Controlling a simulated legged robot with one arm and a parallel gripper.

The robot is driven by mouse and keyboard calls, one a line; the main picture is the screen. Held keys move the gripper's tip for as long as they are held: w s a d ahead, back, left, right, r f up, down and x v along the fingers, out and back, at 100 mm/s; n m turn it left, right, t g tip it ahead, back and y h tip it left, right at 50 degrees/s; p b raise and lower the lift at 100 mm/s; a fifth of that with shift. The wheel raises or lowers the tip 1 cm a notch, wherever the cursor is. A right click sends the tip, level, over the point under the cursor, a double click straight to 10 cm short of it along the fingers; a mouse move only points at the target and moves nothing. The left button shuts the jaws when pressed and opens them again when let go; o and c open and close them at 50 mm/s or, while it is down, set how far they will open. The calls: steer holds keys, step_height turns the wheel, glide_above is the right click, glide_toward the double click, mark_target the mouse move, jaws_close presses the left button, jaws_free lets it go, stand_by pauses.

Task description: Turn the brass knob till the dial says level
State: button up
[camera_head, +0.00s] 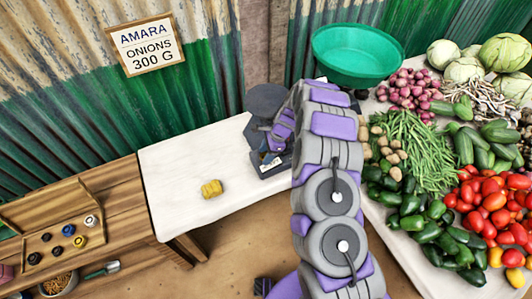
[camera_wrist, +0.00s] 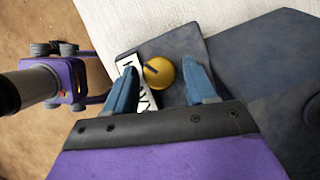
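The brass knob (camera_wrist: 161,74) is round and yellow with a dark mark on its top, set on the dark grey scale body (camera_wrist: 184,48). My gripper (camera_wrist: 160,68) is open, its blue fingers on either side of the knob with gaps showing. Whether the fingertips are down at its height I cannot tell. The dial (camera_wrist: 129,66) is a white strip with black markings left of the knob, partly hidden by the left finger; its reading is not legible. In the head view the scale (camera_head: 266,101) stands on the white table, and my gripper (camera_head: 281,136) covers much of it.
A ridged yellow object (camera_head: 212,188) lies on the white table (camera_head: 168,165). A wooden box (camera_head: 35,213) with small coloured pieces is at left. A green basin (camera_head: 357,55) and heaped vegetables (camera_head: 435,150) crowd the right. A sign (camera_head: 145,45) reads "AMARA ONIONS 300 G".

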steer(key=c, duration=0.8)
steer(key=shift+w+n+g+p, duration=0.15)
steer(key=shift+n+g+p, duration=0.4)
steer(key=shift+n, duration=0.95)
steer(key=shift+c, duration=0.2)
steer(key=o, duration=1.1)
steer(key=shift+c, duration=0.2)
